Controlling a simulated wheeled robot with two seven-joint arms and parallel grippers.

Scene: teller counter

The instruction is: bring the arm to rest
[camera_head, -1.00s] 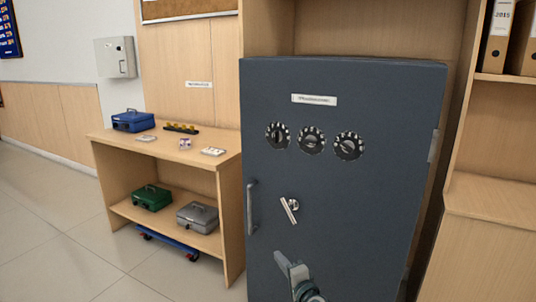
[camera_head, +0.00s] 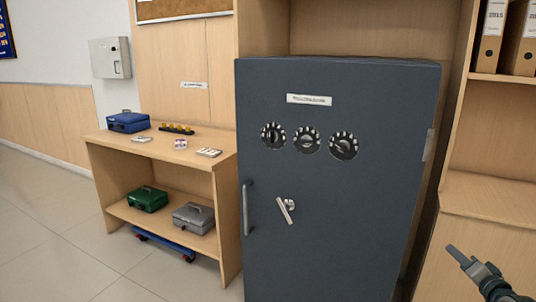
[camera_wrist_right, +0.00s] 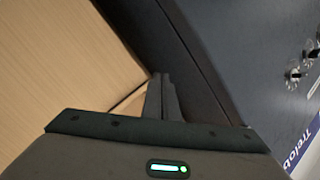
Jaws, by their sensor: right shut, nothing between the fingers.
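My right gripper (camera_head: 458,256) is at the lower right of the head view, in front of the wooden shelf unit and to the right of the dark safe (camera_head: 335,200). Its fingers (camera_wrist_right: 161,98) are shut together with nothing between them in the right wrist view. The gripper appears clear of the safe door. The safe stands closed, with three dials (camera_head: 307,140), a long vertical handle (camera_head: 246,208) and a small lever (camera_head: 285,209) on its front. My left gripper is not in view.
A wooden table (camera_head: 195,160) at left holds a blue cash box (camera_head: 128,121) and small items. Its lower shelf holds a green box (camera_head: 147,198) and a grey box (camera_head: 194,217). Binders (camera_head: 490,40) stand on the right shelf. Open floor (camera_head: 45,235) lies at left.

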